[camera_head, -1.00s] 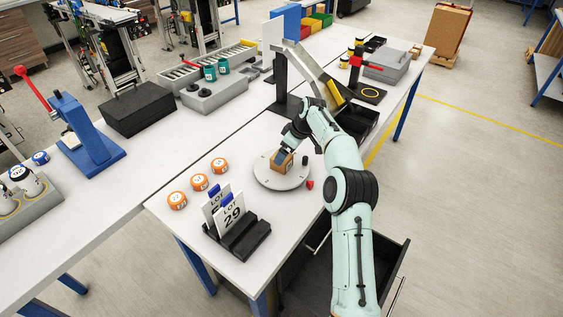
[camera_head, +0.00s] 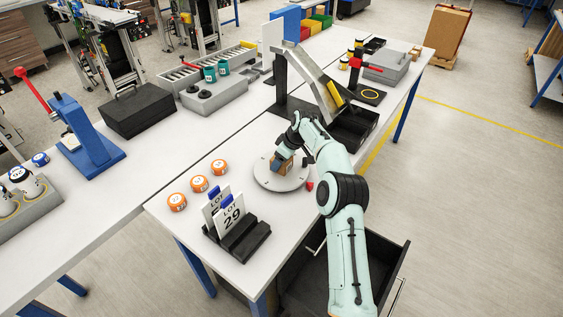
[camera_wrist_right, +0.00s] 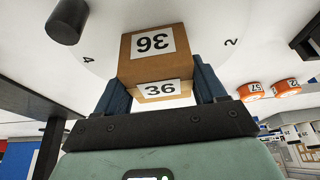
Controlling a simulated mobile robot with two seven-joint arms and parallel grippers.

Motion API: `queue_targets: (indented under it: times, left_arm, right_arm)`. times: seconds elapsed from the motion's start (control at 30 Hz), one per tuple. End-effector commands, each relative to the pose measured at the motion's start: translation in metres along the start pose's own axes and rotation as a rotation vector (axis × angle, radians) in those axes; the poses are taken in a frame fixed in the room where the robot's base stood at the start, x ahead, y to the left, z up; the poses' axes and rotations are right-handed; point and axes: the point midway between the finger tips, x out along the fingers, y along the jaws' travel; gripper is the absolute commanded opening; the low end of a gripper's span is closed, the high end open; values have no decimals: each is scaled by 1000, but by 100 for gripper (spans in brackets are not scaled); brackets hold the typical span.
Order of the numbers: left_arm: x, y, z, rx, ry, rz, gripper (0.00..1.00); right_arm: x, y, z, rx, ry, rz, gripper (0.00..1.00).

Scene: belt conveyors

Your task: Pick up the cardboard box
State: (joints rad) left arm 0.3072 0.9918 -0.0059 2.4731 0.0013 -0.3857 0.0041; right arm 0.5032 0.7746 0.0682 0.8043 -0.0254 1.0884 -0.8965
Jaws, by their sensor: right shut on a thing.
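The cardboard box (camera_head: 280,165) is small and brown, with white "36" labels. It is at the round grey turntable (camera_head: 268,183) on the white table. My right gripper (camera_head: 285,153) reaches it from above and behind. In the right wrist view, the two blue fingers (camera_wrist_right: 160,88) are shut on the sides of the box (camera_wrist_right: 150,62), with its labelled faces between them. I cannot tell whether the box touches the turntable or is slightly above it. My left gripper is not in view.
A black tray (camera_head: 355,125) and sloped chute (camera_head: 318,80) are behind the arm.

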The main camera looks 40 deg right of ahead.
Motion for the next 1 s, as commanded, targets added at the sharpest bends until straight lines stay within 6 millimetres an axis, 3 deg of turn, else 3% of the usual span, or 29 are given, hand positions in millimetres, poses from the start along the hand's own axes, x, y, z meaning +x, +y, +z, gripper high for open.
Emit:
queue_targets:
  times: [0.27,0.57,1.0]
  left_arm:
    - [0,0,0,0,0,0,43]
    - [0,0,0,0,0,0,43]
    - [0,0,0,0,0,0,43]
  right_arm:
    - [-18,0,-8,-2,4,3,37]
    - [-72,0,-31,-2,5,3,37]
    - [-92,0,-39,0,1,1,37]
